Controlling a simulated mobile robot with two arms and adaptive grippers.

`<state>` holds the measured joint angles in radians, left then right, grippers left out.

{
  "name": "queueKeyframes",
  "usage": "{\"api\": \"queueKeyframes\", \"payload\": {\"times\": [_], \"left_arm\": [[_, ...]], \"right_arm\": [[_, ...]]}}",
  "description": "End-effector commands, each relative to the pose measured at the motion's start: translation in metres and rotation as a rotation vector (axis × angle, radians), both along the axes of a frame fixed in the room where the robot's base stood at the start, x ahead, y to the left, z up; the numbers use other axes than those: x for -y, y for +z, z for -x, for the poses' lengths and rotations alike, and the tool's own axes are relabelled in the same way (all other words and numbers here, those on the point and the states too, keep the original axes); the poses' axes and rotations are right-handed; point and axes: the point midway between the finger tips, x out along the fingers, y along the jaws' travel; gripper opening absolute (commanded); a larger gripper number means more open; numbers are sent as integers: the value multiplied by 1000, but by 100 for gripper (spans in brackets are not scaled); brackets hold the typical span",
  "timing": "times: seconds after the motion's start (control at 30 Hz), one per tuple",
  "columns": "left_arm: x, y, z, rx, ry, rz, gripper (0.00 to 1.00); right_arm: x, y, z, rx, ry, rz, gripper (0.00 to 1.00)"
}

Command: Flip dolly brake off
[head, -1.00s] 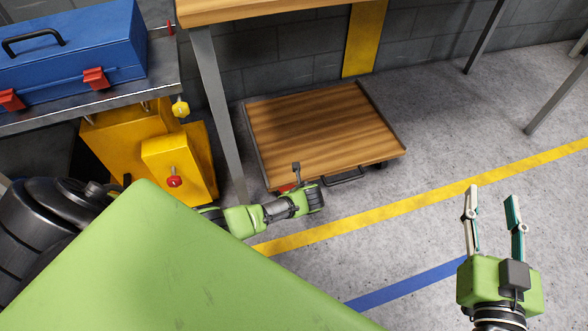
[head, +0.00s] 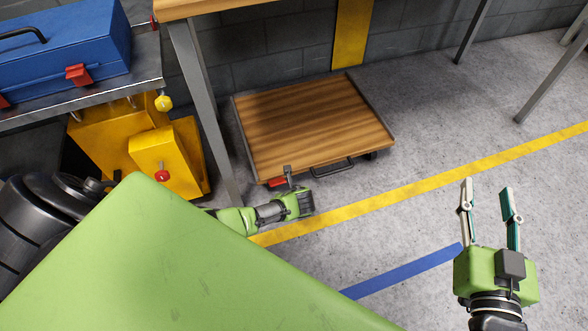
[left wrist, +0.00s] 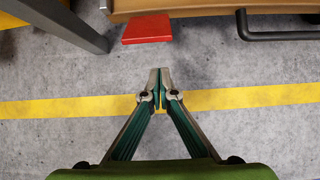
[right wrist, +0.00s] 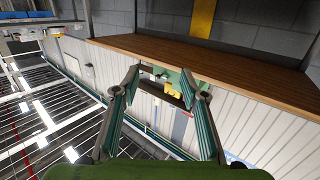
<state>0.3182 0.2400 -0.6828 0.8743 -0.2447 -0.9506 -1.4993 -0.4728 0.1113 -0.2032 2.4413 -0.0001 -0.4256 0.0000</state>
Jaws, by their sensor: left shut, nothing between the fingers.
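The dolly (head: 312,120) has a brown wooden deck and stands low on the floor beneath a table. Its red brake pedal (head: 277,182) sticks out under the front edge, left of a black handle (head: 333,168). In the left wrist view the red pedal (left wrist: 147,28) lies ahead of the fingertips, slightly left. My left gripper (left wrist: 160,73) is shut and empty, with bare floor showing between its tips and the pedal; I cannot tell its height against the pedal. My right gripper (head: 487,186) is open and empty, above the floor at the right.
A grey table leg (head: 205,110) stands just left of the dolly. A yellow stand (head: 165,158) and a metal bench with a blue toolbox (head: 65,50) are further left. The floor in front, with yellow (head: 400,195) and blue (head: 400,272) stripes, is clear.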

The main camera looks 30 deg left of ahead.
Motion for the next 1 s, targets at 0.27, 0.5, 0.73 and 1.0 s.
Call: {"api": "queueKeyframes", "payload": {"times": [0.27, 0.5, 0.73, 1.0], "left_arm": [[6, 18, 9, -5, 1, 0, 0], [12, 32, 14, -7, 1, 0, 0], [18, 45, 18, -6, 1, 0, 0], [25, 59, 24, -7, 1, 0, 0]], "right_arm": [[13, -61, 20, -304, -17, 74, 40], [28, -109, 53, -557, -33, 134, 40], [43, -144, 96, -790, -47, 185, 40], [61, -170, 151, -1039, -62, 236, 40]]}}
